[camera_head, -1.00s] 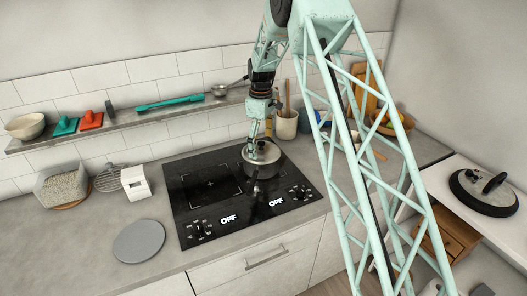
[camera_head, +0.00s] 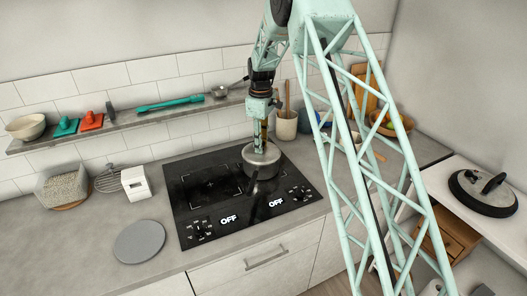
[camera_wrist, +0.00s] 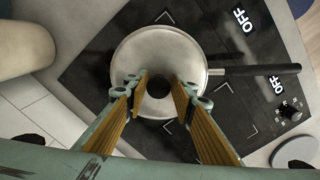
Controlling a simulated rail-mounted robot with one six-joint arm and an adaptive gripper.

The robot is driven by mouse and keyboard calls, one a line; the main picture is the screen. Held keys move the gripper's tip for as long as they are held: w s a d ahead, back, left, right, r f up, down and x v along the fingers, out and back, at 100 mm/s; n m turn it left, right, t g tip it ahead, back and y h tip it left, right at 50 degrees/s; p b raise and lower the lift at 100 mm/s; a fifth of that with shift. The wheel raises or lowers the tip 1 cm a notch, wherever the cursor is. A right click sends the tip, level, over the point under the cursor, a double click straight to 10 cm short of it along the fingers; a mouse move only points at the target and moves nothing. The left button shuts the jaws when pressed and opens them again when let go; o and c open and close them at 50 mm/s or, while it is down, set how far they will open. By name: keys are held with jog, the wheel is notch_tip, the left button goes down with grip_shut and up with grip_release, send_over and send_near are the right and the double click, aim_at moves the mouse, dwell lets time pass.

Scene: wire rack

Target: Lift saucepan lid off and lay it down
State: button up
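The saucepan (camera_head: 266,174) stands on the back right part of the black cooktop, its dark handle (camera_wrist: 262,70) pointing toward the front. Its pale round lid (camera_wrist: 150,45) is on top, with a dark round knob (camera_wrist: 158,87) in the middle. My gripper (camera_wrist: 159,88) is open above the lid, its two yellow-padded fingers on either side of the knob with gaps. In the head view my gripper (camera_head: 260,139) points straight down onto the lid and hides the knob.
A round grey mat (camera_head: 139,242) lies on the bare counter left of the cooktop (camera_head: 205,205). A utensil crock (camera_head: 287,126) stands close behind the pan. A wall shelf (camera_head: 140,119) runs behind. A white box (camera_head: 136,183) stands left of the cooktop.

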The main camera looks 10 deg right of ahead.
jog(key=shift+s+f, duration=0.35)
jog(key=shift+f, duration=0.35)
grip_shut()
jog(key=shift+r, duration=0.45)
jog(key=shift+r, duration=0.1)
jog(key=shift+w+r+p, duration=0.3)
jog(key=shift+r+p, duration=0.1)
jog(key=shift+r, duration=0.3)
jog(key=shift+r, duration=0.2)
jog(key=shift+r+p, duration=1.1)
jog(key=shift+r, duration=1.3)
